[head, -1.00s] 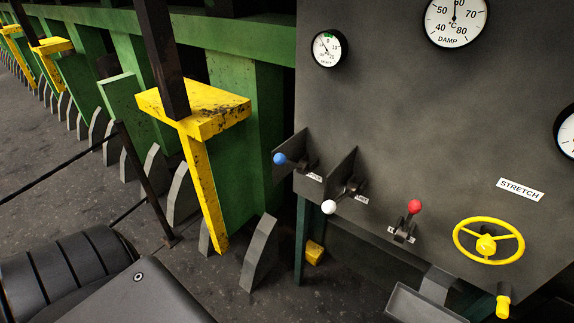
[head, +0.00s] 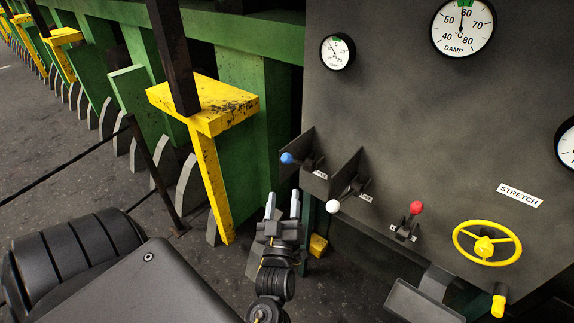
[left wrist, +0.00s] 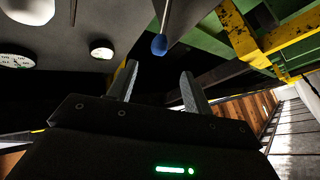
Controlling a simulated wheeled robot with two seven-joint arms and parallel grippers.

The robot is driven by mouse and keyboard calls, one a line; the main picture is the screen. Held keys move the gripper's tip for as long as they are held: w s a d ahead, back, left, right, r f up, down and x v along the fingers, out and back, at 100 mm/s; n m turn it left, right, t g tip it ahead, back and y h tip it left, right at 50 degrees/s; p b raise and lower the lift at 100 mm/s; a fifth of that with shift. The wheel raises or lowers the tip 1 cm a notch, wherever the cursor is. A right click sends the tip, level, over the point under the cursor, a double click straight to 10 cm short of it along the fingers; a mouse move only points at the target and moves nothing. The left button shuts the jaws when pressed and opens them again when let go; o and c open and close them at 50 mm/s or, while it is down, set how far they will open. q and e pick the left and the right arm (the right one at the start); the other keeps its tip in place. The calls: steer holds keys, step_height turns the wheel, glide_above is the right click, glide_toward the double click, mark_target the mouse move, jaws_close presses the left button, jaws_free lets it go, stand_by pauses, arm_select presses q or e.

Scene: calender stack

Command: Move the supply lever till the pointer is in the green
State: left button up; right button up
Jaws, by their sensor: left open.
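Three levers stick out of the dark panel in the head view: one with a blue knob (head: 287,158), one with a white knob (head: 333,206) and one with a red knob (head: 415,208). Their labels are too small to read, so I cannot tell which is the supply lever. A small gauge (head: 338,51) sits above them; its pointer is hard to read. My left gripper (head: 283,203) is open and empty, below the blue knob, fingers pointing up. In the left wrist view, the blue knob (left wrist: 159,45) hangs just beyond the open fingers, roughly between them.
The DAMP gauge (head: 463,24) has its pointer near 60. A yellow handwheel (head: 486,243) sits at the panel's lower right. Upright plates flank the blue and white levers. A yellow bracket (head: 205,105) on green framing stands left of my gripper.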

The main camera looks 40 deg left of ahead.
mark_target(298, 162)
arm_select(q)
steer(key=p+x, duration=0.4)
steer(key=x, duration=0.6)
steer(key=shift+w, duration=0.2)
arm_select(e)
step_height(298, 162, up, 5)
steer(key=shift+a+f, duration=0.15)
steer(key=shift+f, duration=0.05)
